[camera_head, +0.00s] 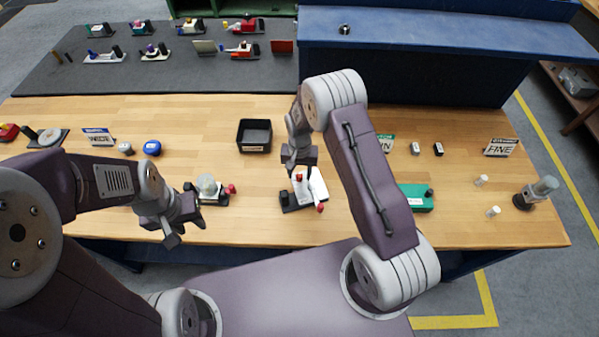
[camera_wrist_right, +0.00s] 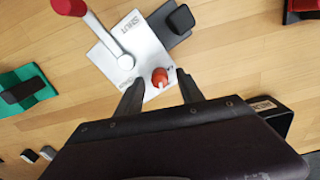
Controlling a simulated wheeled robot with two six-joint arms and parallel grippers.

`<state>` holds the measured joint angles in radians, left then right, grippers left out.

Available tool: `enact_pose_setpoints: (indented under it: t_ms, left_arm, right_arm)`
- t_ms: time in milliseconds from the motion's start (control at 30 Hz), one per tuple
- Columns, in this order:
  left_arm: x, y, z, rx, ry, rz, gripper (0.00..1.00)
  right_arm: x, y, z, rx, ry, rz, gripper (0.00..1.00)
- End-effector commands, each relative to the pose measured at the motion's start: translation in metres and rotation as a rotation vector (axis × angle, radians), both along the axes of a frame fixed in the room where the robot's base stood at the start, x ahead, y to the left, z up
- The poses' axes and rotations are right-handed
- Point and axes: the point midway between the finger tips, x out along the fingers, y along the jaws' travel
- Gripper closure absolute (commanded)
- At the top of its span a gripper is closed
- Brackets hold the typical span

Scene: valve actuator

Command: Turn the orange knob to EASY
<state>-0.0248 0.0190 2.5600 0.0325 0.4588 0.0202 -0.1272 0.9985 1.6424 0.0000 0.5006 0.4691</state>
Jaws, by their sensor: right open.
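The orange knob (camera_wrist_right: 159,77) stands on a white plate (camera_wrist_right: 139,50) that also carries a white lever with a red end (camera_wrist_right: 68,6) and a label that seems to read SHUT. The white plate (camera_head: 310,188) also shows in the head view. My right gripper (camera_wrist_right: 159,84) is open, with one finger on either side of the orange knob; I cannot tell whether they touch it. In the head view my right gripper (camera_head: 301,168) is just above the plate. My left gripper (camera_head: 185,228) is open and empty near the table's front edge. I cannot make out an EASY mark.
A device with a clear dome (camera_head: 207,185) sits left of the white plate, and a green device (camera_head: 416,197) sits to its right. An open black bin (camera_head: 254,135) stands behind. Small signs and loose parts lie across the wooden table (camera_head: 480,225).

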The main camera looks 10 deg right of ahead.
Motion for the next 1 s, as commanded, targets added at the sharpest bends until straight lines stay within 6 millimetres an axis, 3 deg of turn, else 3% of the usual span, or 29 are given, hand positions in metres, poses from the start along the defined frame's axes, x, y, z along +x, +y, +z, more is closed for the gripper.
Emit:
enact_pose_setpoints:
  t_ms: [133,333,500,1000]
  left_arm:
    - [0.000,0.000,-0.008,0.000,0.000,0.000,0.64]
    - [0.000,0.000,-0.022,0.000,0.000,0.000,0.64]
    - [0.000,0.000,-0.027,0.000,0.000,0.000,0.64]
    - [0.000,0.000,-0.027,0.000,0.000,0.000,0.64]
  right_arm:
    - [0.001,0.000,0.014,0.000,-0.005,0.000,0.55]
    - [0.001,0.000,0.059,0.001,-0.007,0.000,0.55]
    - [0.001,0.000,0.084,0.000,-0.003,0.000,0.55]
    - [0.001,0.000,0.090,0.002,-0.010,-0.053,0.55]
